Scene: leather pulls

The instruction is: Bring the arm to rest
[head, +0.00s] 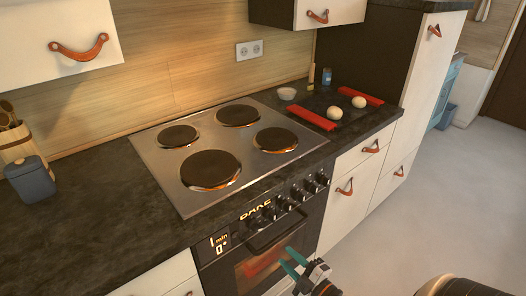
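My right gripper (288,257) is at the bottom of the head view, in front of the oven door (272,262). Its two teal fingers point up and to the left and stand apart, with nothing seen between them. I cannot tell whether it touches the door. My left gripper is not in view.
The dark worktop (105,215) holds a hob (228,160), a blue-grey jar (32,180) and a utensil holder (16,143). At the right are a bowl (287,94) and two pale round items between red strips (320,118). The floor (430,215) is clear.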

